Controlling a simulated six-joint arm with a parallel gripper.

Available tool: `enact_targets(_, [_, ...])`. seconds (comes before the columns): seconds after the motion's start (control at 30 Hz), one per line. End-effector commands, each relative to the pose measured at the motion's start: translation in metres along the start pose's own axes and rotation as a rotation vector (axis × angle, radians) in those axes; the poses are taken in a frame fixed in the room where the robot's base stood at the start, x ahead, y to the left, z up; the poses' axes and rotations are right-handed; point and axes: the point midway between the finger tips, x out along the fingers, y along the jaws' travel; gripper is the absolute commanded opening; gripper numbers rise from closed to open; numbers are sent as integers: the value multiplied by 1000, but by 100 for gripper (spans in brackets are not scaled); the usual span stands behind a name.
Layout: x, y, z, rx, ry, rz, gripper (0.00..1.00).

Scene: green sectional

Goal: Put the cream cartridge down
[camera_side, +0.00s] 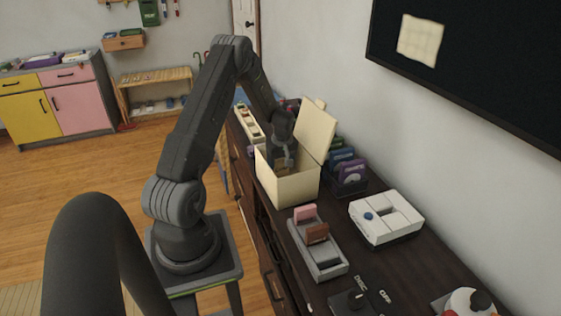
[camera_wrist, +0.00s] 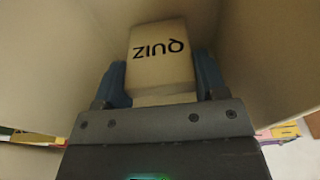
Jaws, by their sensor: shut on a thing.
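The cream cartridge (camera_wrist: 158,68), printed with "QUIZ", shows in the wrist view between the two blue fingers of my gripper (camera_wrist: 160,80). My gripper is shut on it. In the side view my gripper (camera_side: 286,160) reaches down into an open cream box (camera_side: 295,188) on the dark cabinet top, and the cartridge cannot be made out clearly there. Cream box walls surround the cartridge in the wrist view. Whether the cartridge touches the box floor cannot be told.
A grey holder (camera_side: 325,262) with a pink and a brown cartridge stands in front of the box. A rack of dark and purple cartridges (camera_side: 350,172) and a white console (camera_side: 386,217) stand to the right. The box's raised flap (camera_side: 316,130) is close to my gripper.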

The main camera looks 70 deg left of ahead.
Motion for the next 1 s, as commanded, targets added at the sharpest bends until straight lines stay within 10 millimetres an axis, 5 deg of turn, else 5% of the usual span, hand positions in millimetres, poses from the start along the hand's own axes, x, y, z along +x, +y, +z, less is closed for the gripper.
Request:
enact_targets(0.13, [3,0,0,0,-1,-1,38])
enact_targets(0.17, [3,0,0,0,0,0,67])
enact_targets(0.4, [3,0,0,0,0,0,90])
enact_targets(0.77, [-6,0,-1,0,2,2,91])
enact_targets(1.0, [-50,1,-1,-2,4,4,91])
